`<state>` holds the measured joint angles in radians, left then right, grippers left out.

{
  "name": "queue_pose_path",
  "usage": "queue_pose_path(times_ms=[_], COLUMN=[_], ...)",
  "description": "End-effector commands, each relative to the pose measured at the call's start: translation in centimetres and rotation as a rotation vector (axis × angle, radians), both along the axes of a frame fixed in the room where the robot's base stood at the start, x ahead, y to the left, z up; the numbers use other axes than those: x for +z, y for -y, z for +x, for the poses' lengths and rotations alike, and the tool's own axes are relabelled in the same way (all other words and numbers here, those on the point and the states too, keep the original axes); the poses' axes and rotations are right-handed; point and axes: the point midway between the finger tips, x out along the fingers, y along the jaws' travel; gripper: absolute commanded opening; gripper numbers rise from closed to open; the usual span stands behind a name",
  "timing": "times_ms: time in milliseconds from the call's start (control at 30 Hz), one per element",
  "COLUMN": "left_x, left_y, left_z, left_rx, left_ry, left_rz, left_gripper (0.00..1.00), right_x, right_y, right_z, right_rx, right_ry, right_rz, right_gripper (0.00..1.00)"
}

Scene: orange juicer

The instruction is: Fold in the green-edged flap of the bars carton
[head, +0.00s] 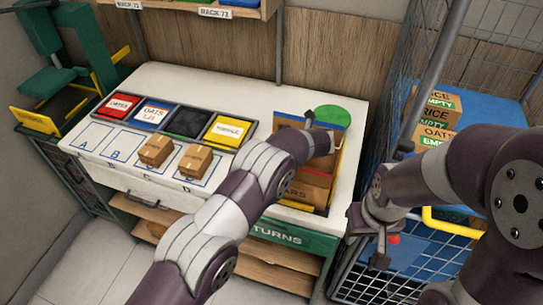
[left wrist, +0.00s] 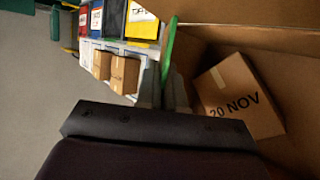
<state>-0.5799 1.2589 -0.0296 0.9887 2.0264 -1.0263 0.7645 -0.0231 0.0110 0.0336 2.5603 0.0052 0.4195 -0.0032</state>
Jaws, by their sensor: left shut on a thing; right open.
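The bars carton (head: 309,193) stands open at the right of the white bench, partly hidden behind my left arm. In the left wrist view its inside holds a small brown box (left wrist: 238,97) marked "20 NOV". My right gripper (head: 382,250) is open and empty, to the right of the carton and in front of the wire cage.
Red, blue, black and yellow bins (head: 183,122) stand in a tray on the bench. Two small cartons (head: 157,151) (head: 195,162) sit on marked squares. A wire cage (head: 475,55) with stacked boxes (head: 437,113) stands right.

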Motion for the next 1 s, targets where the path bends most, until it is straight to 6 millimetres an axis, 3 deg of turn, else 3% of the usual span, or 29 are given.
queue_pose_path(times_ms=[33, 100, 500, 533, 567, 867, 1000], left_x=[-1.2, -0.9, -0.1, -0.1, -0.1, -0.1, 0.6], left_y=[0.2, 0.3, 0.3, 0.3, 0.3, 0.3, 1.5], left_z=[0.0, -0.1, -0.1, -0.1, -0.1, -0.2, -1.2], left_rx=[-0.003, -0.002, -0.001, -0.001, -0.001, 0.000, -0.002], left_ry=[0.010, 0.020, 0.029, 0.029, 0.029, 0.029, 0.030], left_rz=[0.028, 0.061, 0.092, 0.092, 0.092, 0.091, 0.091], left_gripper=[0.00, 0.00, 0.00, 0.17, 0.27, 0.29, 0.29], right_x=[-1.9, -2.5, -2.4, -2.4, -2.4, -2.5, -3.5], right_y=[0.0, 0.0, 0.0, 0.0, 0.0, 0.0, 0.0], right_z=[0.0, 0.0, 0.0, 0.0, 0.0, 0.0, 0.0], right_rx=[0.000, 0.000, 0.000, 0.000, 0.000, 0.000, 0.000], right_ry=[0.001, 0.001, 0.001, 0.001, 0.001, 0.001, 0.001], right_rz=[0.000, 0.000, 0.000, 0.000, 0.000, 0.000, 0.000], right_gripper=[0.43, 0.43, 0.43, 0.43, 0.43, 0.43, 0.43])
